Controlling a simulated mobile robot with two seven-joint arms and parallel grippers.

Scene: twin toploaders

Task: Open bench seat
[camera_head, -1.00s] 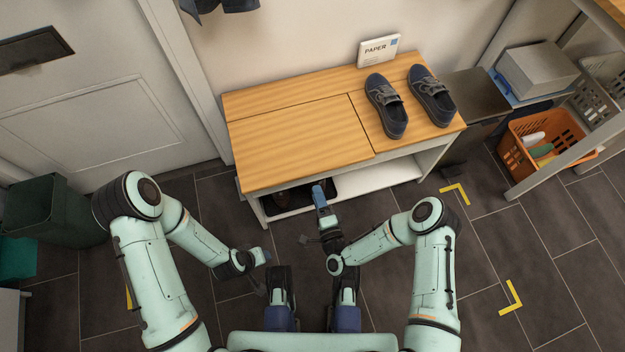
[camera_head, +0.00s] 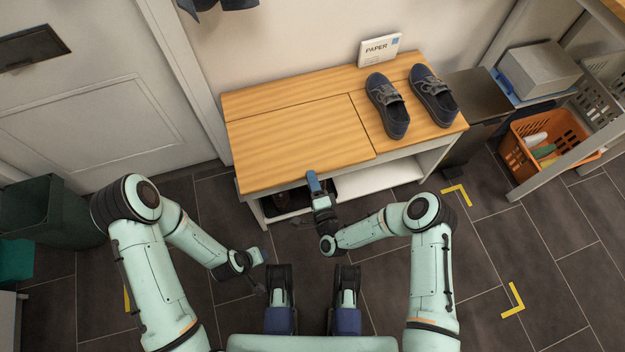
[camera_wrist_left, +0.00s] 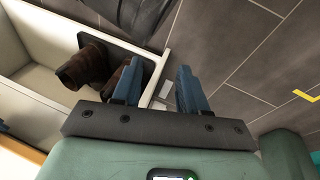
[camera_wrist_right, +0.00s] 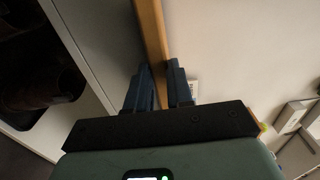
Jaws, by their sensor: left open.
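The wooden bench seat (camera_head: 300,145) lies flat and closed on the white bench, left of the shoes. My right gripper (camera_head: 313,182) is at the front edge of the seat. In the right wrist view its fingers (camera_wrist_right: 161,82) lie close on either side of the wooden edge (camera_wrist_right: 152,35). I cannot tell whether they clamp it. My left gripper (camera_head: 262,258) is open and empty, low in front of the bench. Its spread fingers (camera_wrist_left: 158,85) show in the left wrist view. Brown boots (camera_wrist_left: 85,65) stand in the compartment under the seat.
A pair of dark shoes (camera_head: 387,105) and a PAPER box (camera_head: 379,49) stand on the bench's right and back parts. An orange basket (camera_head: 518,155) is at the right. A dark green bin (camera_head: 45,212) is at the left. The floor before the bench is free.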

